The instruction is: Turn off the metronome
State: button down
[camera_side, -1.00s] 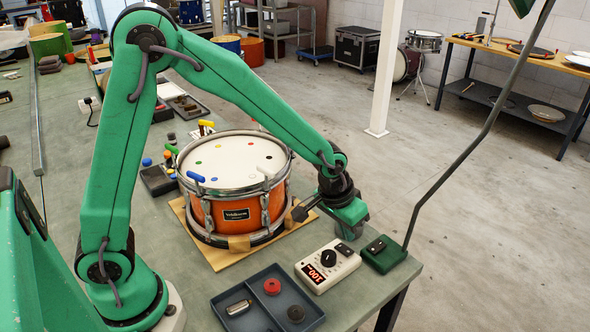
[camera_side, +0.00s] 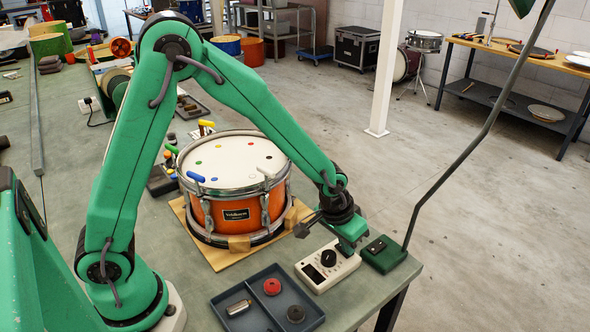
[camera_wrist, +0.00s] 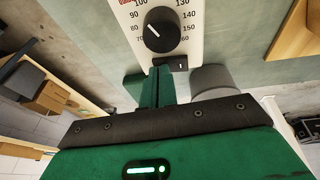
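The metronome (camera_side: 328,268) is a cream box with a black dial (camera_side: 328,258) near the right front corner of the bench. Its display (camera_side: 313,273) looks dark in the side view. In the wrist view, the dial (camera_wrist: 160,30) and a small black rocker switch (camera_wrist: 172,64) show, but the display is out of frame. My gripper (camera_side: 350,243) is down at the switch end of the metronome. A green finger (camera_wrist: 157,88) ends close beside the switch; I cannot tell whether it touches. A rounded grey part stands to its right. The jaw opening is unclear.
The orange snare drum (camera_side: 238,210) sits on a wooden board to the left. A dark tray (camera_side: 250,318) with small parts lies in front. A green lamp base (camera_side: 384,254) stands close on the metronome's right, its pole rising. The bench edge is nearby.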

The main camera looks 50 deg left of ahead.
jog(key=shift+a, duration=0.25)
jog(key=shift+a+r, duration=0.15)
jog(key=shift+a, duration=0.4)
dwell(0.4)
jog(key=shift+d+r, duration=0.1)
jog(key=shift+r, duration=0.6)
notch_tip(320, 180, up, 12)
jog(key=s+d, duration=0.2)
jog(key=s, duration=0.1)
